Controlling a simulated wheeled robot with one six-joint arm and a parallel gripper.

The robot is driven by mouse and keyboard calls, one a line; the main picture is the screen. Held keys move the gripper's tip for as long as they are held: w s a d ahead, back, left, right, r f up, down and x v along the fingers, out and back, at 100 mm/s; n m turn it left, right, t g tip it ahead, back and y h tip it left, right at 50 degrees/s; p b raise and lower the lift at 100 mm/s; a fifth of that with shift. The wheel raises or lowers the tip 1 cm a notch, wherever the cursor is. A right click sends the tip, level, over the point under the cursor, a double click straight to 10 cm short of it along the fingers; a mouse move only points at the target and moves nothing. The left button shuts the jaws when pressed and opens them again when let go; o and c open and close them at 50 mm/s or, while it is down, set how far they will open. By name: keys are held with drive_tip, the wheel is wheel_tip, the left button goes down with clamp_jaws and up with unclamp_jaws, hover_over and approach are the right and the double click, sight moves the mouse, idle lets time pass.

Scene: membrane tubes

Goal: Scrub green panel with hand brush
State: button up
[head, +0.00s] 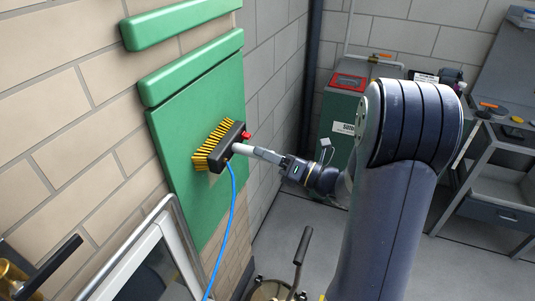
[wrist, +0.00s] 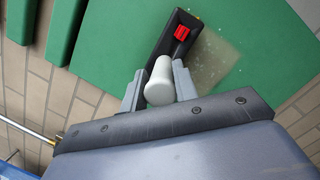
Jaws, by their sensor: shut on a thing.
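The hand brush (head: 226,144) has yellow bristles, a dark body, a red part and a light grey handle. Its bristle side faces the green panel (head: 186,143) on the brick wall and appears to touch it. My gripper (head: 268,155) is shut on the brush handle. In the wrist view the gripper fingers (wrist: 158,88) flank the pale handle end of the brush (wrist: 173,48). A dull brownish patch shows on the green panel (wrist: 237,25) right beside the brush. The bristles are mostly hidden in the wrist view.
A blue hose (head: 229,225) hangs down from the brush. Two narrow green boards, one the upper board (head: 180,22), sit above the panel. A white-framed unit (head: 145,262) stands below left. A green cabinet (head: 346,112) and a grey workbench (head: 497,190) stand behind right.

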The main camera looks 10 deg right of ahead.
idle(0.3)
drive_tip(key=shift+f+b, duration=1.05)
drive_tip(key=shift+f, duration=0.45)
drive_tip(key=shift+f+b, duration=1)
drive_tip(key=shift+f, duration=0.4)
drive_tip(key=shift+f+b, duration=1)
drive_tip(key=shift+f, duration=0.5)
drive_tip(key=shift+f+b, duration=1.05)
drive_tip(key=shift+f, duration=0.25)
